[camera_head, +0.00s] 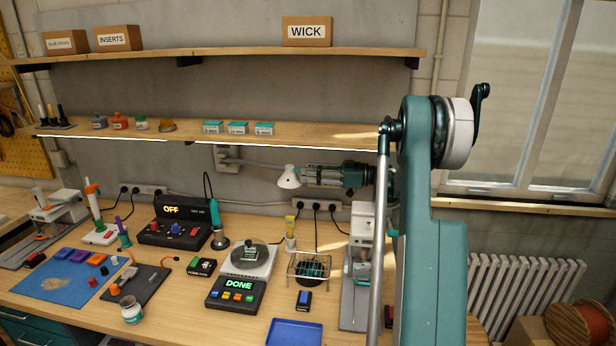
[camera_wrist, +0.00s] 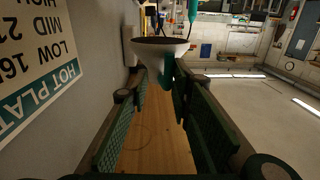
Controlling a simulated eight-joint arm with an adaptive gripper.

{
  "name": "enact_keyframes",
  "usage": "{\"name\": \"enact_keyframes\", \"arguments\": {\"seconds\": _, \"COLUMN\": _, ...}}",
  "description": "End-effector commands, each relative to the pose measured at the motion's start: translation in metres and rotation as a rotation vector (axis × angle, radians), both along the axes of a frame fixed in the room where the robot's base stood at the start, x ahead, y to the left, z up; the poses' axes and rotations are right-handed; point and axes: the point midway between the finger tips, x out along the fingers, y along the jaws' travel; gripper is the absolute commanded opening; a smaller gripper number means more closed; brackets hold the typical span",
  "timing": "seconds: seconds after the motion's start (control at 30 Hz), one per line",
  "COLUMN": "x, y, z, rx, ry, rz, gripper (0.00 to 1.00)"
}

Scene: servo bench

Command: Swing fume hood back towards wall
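The fume hood (camera_head: 289,177) is a small white cone with its wide end low, in front of the back wall. A grey jointed wall arm (camera_head: 257,164) runs beside it from a wall bracket (camera_head: 227,157). My gripper (camera_head: 306,174) reaches in from the right, its fingertips close beside the hood. In the wrist view the hood (camera_wrist: 158,48) shows upside down, at and just beyond the tips of my gripper (camera_wrist: 158,88). The two green padded fingers stand apart with a gap between them. Whether a finger touches the cone I cannot tell.
A shelf (camera_head: 340,133) with small boxes and jars runs just above the hood. Below on the bench stand a soldering station (camera_head: 173,225), a scale reading DONE (camera_head: 238,293), a wire stand (camera_head: 309,268) and a blue tray (camera_head: 294,333).

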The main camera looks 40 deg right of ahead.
Motion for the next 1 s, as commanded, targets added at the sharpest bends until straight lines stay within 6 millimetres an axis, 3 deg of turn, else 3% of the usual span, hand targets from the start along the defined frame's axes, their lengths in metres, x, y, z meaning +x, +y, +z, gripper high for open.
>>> {"name": "enact_keyframes", "arguments": {"seconds": 0.47, "x": -0.010, "y": -0.007, "z": -0.003, "rx": -0.002, "ry": 0.003, "rz": 0.003, "gripper": 0.22}}
{"name": "enact_keyframes", "arguments": {"seconds": 1.0, "x": -0.059, "y": -0.066, "z": -0.002, "rx": -0.002, "ry": 0.001, "rz": 0.000, "gripper": 0.22}}
